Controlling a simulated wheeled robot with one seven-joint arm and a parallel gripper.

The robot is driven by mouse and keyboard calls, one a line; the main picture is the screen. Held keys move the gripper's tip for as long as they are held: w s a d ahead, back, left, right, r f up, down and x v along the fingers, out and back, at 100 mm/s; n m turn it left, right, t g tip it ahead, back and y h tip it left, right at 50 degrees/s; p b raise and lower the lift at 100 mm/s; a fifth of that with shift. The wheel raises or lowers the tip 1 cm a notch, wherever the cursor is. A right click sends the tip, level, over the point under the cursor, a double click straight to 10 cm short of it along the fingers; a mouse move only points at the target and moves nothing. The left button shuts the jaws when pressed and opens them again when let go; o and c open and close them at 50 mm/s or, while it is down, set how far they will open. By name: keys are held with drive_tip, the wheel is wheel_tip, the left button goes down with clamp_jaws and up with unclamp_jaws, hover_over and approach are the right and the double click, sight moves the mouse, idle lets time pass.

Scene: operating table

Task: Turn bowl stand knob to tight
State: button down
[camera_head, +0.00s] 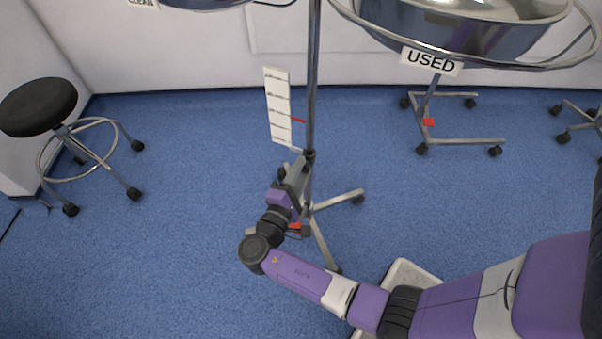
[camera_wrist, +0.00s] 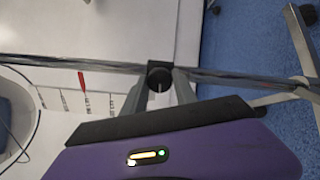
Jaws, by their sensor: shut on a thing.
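The stand's upright metal pole (camera_head: 313,80) rises in the middle of the head view and runs across the wrist view (camera_wrist: 230,78). A round black knob (camera_wrist: 160,78) sits on a black clamp block on this pole. My gripper (camera_wrist: 161,85) has its two grey fingers on either side of the knob and is shut on it. In the head view my gripper (camera_head: 302,168) reaches the pole at a small dark collar (camera_head: 309,155), and it largely hides the knob there. Any mark showing how tight the knob is cannot be made out.
A white scale card (camera_head: 279,105) with a red pointer (camera_head: 298,119) stands beside the pole. A metal bowl (camera_head: 460,25) labelled USED is at the upper right. A black stool (camera_head: 38,105) stands at left. The blue floor between is clear.

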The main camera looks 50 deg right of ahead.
drive_tip(key=m+b, duration=0.1)
drive_tip(key=m, duration=0.1)
drive_tip(key=m+b, duration=0.2)
drive_tip(key=m, duration=0.1)
drive_tip(key=shift+f+m, duration=0.2)
drive_tip(key=shift+m, duration=0.1)
drive_tip(key=shift+r+m+b, duration=0.2)
drive_tip(key=shift+m+b, duration=3.15)
drive_tip(key=shift+m, duration=3.35)
drive_tip(key=c, duration=1)
unclamp_jaws()
